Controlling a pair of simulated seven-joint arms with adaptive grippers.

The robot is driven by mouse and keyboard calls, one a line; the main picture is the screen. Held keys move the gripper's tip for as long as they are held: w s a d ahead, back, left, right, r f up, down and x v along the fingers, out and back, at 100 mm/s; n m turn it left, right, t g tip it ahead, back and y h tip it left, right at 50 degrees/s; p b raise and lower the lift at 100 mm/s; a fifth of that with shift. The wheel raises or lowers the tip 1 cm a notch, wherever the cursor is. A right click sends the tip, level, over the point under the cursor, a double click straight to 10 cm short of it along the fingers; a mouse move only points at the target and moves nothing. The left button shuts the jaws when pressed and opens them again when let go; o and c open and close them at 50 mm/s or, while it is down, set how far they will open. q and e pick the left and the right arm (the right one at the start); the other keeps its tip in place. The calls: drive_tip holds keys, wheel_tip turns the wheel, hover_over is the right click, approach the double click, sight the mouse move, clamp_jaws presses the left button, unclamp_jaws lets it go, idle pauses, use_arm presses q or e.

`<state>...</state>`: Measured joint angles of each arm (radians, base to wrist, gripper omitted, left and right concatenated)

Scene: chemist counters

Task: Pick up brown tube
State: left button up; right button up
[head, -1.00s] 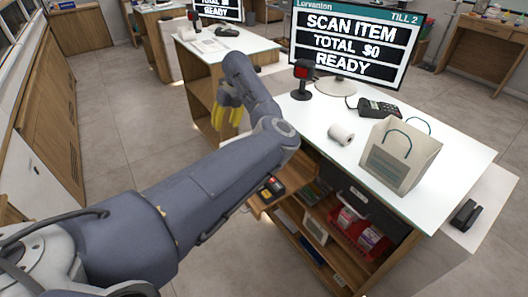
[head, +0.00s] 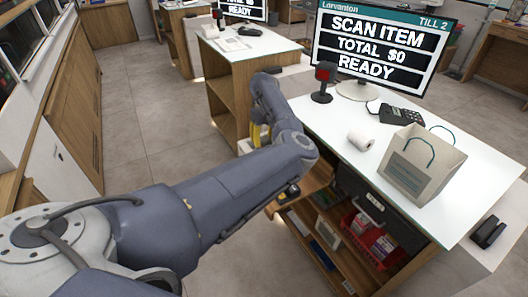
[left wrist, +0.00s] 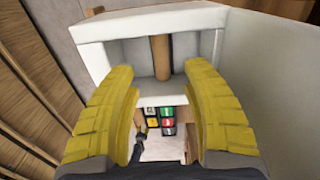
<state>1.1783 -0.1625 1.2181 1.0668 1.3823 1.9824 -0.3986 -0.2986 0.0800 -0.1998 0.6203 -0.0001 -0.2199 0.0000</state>
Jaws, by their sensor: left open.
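A brown tube (left wrist: 161,58) stands lengthwise in a white open-fronted box (left wrist: 132,29) in the left wrist view. Its lower end shows between my yellow fingers, with gaps on both sides and no contact visible. My left gripper (left wrist: 156,70) is open and empty, with one fingertip on each side of the tube in the picture. In the head view my left gripper (head: 259,135) is partly hidden behind my own forearm, beside the end of the till counter. The tube does not show in the head view. My right gripper is not in view.
A white counter (head: 455,170) holds a till screen (head: 375,45), a scanner (head: 323,82), a card reader (head: 402,114), a paper roll (head: 361,140) and a paper bag (head: 425,165). Shelves below hold a red basket (head: 352,225). The floor to the left (head: 130,145) is clear.

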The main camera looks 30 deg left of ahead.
use_arm(q)
drive_tip(key=shift+w+f, duration=0.1)
drive_tip(key=shift+f, duration=3.1)
drive_tip(key=c, duration=0.8)
